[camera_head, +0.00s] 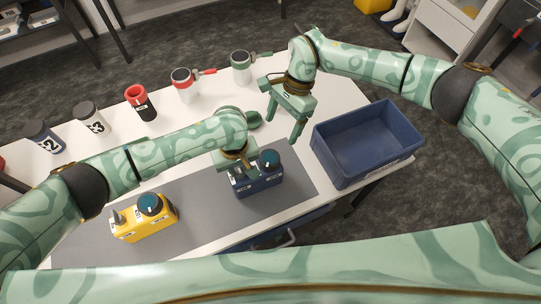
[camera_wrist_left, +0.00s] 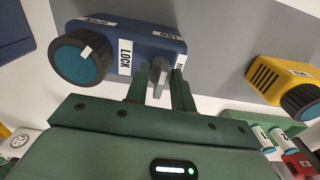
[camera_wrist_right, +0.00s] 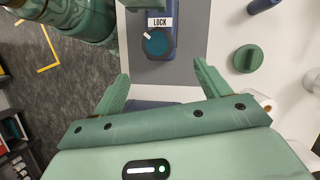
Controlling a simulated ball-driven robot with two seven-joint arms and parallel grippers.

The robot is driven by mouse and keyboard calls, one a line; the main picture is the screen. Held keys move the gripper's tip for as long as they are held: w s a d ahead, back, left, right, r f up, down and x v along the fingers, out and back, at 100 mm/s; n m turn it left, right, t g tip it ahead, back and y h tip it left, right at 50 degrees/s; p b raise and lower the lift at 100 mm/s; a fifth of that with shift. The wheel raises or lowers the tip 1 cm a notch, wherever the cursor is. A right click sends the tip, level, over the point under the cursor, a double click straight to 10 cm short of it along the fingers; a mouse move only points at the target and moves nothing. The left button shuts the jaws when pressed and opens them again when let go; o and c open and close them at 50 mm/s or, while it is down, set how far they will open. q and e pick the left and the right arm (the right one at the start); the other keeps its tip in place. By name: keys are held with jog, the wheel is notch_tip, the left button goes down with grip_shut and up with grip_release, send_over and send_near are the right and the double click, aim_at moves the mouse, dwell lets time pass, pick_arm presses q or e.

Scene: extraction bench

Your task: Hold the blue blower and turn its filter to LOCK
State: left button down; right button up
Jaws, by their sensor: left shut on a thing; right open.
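The blue blower (camera_head: 262,186) stands on the grey mat, its body partly hidden by my left gripper (camera_head: 238,172). Its dark teal filter (camera_head: 270,158) is on the right end. In the left wrist view, my left gripper (camera_wrist_left: 160,84) is shut on the blower's grey upright part (camera_wrist_left: 158,76), and the LOCK label (camera_wrist_left: 125,57) is beside the filter (camera_wrist_left: 80,58). The filter's white mark is off to one side of the LOCK label (camera_wrist_right: 159,22) in the right wrist view. My right gripper (camera_head: 284,122) is open and empty, above the table and apart from the filter.
A yellow blower (camera_head: 146,224) stands to the left on the grey mat (camera_head: 205,215). A blue bin (camera_head: 330,158) is at the right end of the table. Several canisters, including a red one (camera_head: 140,101), line the back. A round green object (camera_head: 253,120) lies behind the blue blower.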

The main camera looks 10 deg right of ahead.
aim_at(271, 158)
jog(key=s+a+f, duration=0.1)
jog(key=f, duration=0.2)
jog(key=s+a+f+n, duration=0.1)
jog(key=f, duration=0.3)
jog(key=s+a+f+n, duration=0.1)
jog(key=f, duration=0.3)
jog(key=shift+s+a, duration=0.25)
jog(key=shift+a, duration=0.05)
jog(key=c, duration=1)
